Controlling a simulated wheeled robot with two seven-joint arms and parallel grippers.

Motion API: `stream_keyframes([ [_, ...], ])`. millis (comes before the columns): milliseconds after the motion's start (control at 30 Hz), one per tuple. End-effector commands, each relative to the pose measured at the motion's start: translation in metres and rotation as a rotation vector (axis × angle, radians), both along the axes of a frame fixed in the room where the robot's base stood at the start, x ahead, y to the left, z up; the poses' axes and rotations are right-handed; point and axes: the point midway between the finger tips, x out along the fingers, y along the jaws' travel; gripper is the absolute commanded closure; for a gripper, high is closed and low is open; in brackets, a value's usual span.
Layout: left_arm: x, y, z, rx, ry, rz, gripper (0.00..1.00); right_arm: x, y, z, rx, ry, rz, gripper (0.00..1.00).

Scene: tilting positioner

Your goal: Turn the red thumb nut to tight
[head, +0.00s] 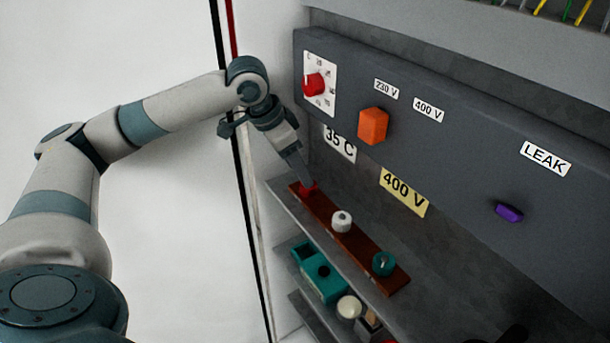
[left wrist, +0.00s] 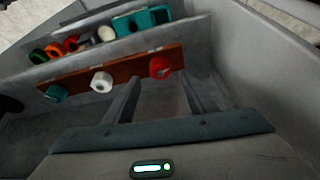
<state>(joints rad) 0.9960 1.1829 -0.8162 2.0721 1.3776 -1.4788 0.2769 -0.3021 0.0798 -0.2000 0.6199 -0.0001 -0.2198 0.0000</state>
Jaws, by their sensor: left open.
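The red thumb nut (head: 309,187) sits at the far left end of a brown strip (head: 362,243) on a grey shelf, partly hidden by my left gripper. My left gripper (head: 302,180) points down at the nut. In the left wrist view, the red nut (left wrist: 160,67) shows just beyond and between the tips of the open, empty left gripper (left wrist: 160,80). I cannot tell whether a finger touches it. A white nut (head: 342,221) and a teal nut (head: 384,263) stand on the same strip. No tightness marking is readable. My right gripper is out of view.
Above the strip, a dark panel (head: 450,135) carries a red dial knob (head: 314,84), an orange knob (head: 373,125) and a purple knob (head: 509,212). A lower shelf holds a teal block (head: 320,273) and other small parts. A grey wall (left wrist: 265,70) stands close beside my left gripper.

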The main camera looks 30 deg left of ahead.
Motion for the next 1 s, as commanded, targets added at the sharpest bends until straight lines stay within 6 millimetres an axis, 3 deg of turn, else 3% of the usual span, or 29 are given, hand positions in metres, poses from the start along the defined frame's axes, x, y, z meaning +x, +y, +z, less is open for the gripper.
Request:
stream_keyframes([
  [300, 0.015, -0.008, -0.039, -0.001, 0.002, 0.000, 0.49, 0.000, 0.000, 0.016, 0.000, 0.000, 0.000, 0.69],
  [767, 0.018, -0.010, -0.048, 0.000, 0.000, 0.001, 0.49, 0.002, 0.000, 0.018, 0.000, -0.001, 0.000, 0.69],
  [933, 0.018, -0.010, -0.048, 0.000, 0.000, 0.001, 0.87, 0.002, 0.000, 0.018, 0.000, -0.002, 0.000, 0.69],
  [1000, 0.018, -0.010, -0.048, 0.000, 0.000, 0.001, 0.90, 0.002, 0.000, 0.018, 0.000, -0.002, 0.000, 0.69],
])
